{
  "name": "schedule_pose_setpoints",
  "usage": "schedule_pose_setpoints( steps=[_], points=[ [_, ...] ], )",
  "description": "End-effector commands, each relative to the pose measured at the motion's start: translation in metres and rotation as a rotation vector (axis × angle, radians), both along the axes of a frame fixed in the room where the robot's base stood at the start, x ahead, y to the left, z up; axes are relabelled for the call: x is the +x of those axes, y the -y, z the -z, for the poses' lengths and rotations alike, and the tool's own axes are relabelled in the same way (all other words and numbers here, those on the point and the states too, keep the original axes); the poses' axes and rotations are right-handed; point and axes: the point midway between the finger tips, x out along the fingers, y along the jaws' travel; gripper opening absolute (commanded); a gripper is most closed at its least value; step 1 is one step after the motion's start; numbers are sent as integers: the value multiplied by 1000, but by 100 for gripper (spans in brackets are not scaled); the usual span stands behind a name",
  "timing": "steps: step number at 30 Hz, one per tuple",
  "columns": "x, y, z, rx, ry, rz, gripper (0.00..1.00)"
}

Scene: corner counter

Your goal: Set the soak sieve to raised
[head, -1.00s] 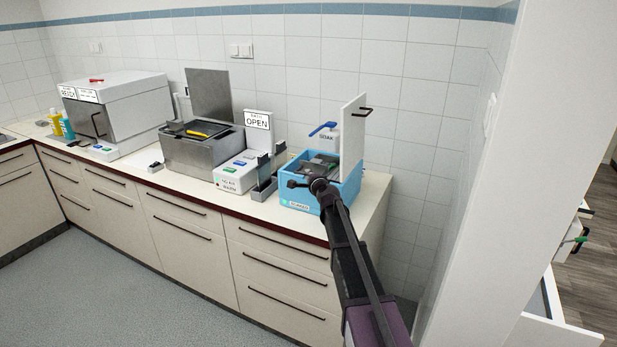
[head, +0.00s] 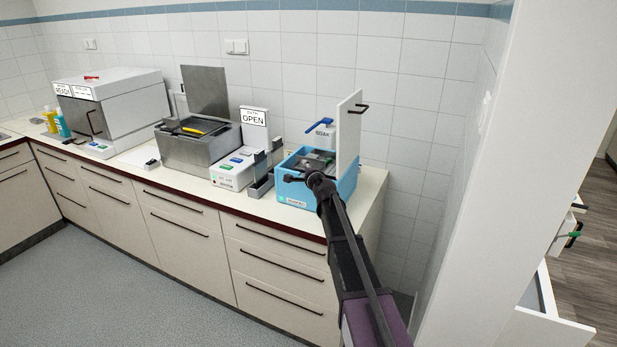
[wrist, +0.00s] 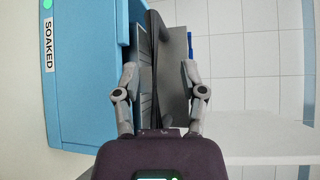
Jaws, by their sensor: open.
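The blue soak tub (head: 346,187) stands at the right end of the counter. It also shows at the left of the wrist view (wrist: 85,110), with a SOAKED label (wrist: 48,45) and a green light. Grey parts, apparently the soak sieve (head: 318,160), show inside the tub; its height is hard to tell. My gripper (head: 304,177) is at the tub's front rim and hides part of it. In the wrist view my gripper (wrist: 159,68) is open, its fingers on either side of a dark bar and grey plate (wrist: 174,60). I cannot tell whether they touch.
A white upright panel with a black handle (head: 349,135) stands at the tub's right. A SOAK box with a blue lever (head: 320,125) is behind. A grey bracket (head: 262,178), a button box (head: 232,169) and an open steel bath (head: 198,152) stand to the left.

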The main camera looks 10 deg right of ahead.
Motion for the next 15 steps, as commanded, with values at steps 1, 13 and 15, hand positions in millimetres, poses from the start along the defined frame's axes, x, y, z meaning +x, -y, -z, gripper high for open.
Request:
schedule_pose_setpoints(
  steps=[1,13,15],
  points=[
    [0,0,1,0,0,0,54],
    [-1,0,18,-1,-1,-1,54],
    [-1,0,23,-1,-1,-1,54]
  ],
)
